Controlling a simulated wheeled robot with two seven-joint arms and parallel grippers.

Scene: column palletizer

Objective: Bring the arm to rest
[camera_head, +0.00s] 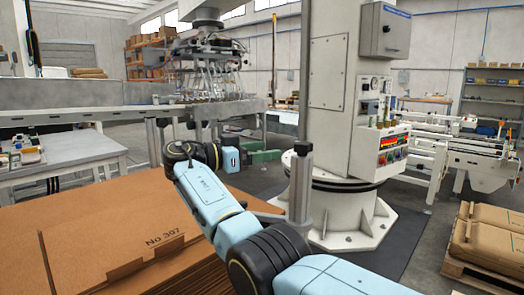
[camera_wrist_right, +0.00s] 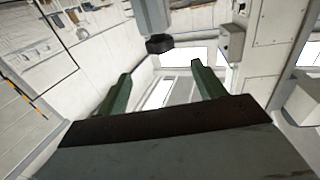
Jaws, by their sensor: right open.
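My right arm (camera_head: 215,205), light blue with black joints, reaches in from the lower right of the head view over the stack of cardboard. The fingers look toward bright windows and the upper walls. My left gripper and arm are in neither view.
Brown flat cardboard (camera_head: 120,235) lies stacked below the arm. A white column (camera_head: 335,90) on a round base stands right of centre, with a grey post (camera_head: 300,190) before it. A conveyor (camera_head: 60,118) runs at left.

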